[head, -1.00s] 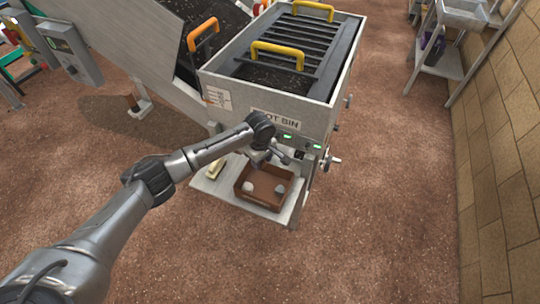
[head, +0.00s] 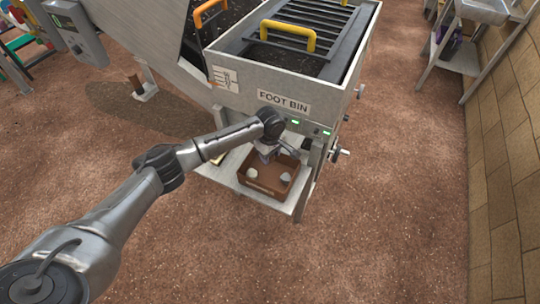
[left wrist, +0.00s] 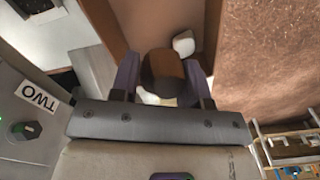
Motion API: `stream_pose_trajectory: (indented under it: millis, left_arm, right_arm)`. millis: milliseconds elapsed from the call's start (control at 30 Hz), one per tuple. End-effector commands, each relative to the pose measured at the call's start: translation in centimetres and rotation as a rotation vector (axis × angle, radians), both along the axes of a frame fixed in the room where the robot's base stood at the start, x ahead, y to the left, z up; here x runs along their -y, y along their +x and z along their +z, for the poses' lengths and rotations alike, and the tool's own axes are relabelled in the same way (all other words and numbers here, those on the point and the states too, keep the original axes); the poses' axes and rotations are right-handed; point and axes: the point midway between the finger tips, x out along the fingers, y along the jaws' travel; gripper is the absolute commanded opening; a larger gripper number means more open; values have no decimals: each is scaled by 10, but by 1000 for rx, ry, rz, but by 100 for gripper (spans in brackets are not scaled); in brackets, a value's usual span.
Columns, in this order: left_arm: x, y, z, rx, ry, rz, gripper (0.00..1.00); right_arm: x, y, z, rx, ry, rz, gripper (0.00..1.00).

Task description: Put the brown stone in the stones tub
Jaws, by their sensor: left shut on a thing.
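The stones tub is a shallow brown open box (head: 262,189) on the low shelf under the foot bin. Two pale stones lie in it, one at left (head: 252,173) and one at right (head: 285,177). My left gripper (head: 265,157) points down over the back part of the tub. In the left wrist view its purple fingers (left wrist: 160,78) are shut on the brown stone (left wrist: 162,68), a dark brown, rounded block. A pale stone (left wrist: 183,43) shows beyond it and another is partly hidden below it. The stone's height above the tub floor is unclear. My right gripper is out of view.
The foot bin (head: 284,102), with a yellow handle (head: 288,36), stands directly above and behind the tub. The pale shelf (head: 283,208) has a bare front edge. A knob (head: 340,152) sticks out at the right. The brown ground in front is clear.

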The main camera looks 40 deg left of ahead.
Motion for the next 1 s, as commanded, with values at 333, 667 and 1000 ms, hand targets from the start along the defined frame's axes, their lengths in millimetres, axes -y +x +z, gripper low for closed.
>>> stream_pose_trajectory:
  millis: [333, 667, 1000]
  left_arm:
    - [0, 0, -26, 0, 1, -1, 17]
    - [1, 0, -43, -2, -1, 0, 17]
    - [1, 0, -76, -1, -1, 0, 17]
  right_arm:
    - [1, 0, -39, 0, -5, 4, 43]
    - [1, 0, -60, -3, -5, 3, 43]
    - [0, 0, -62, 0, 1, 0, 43]
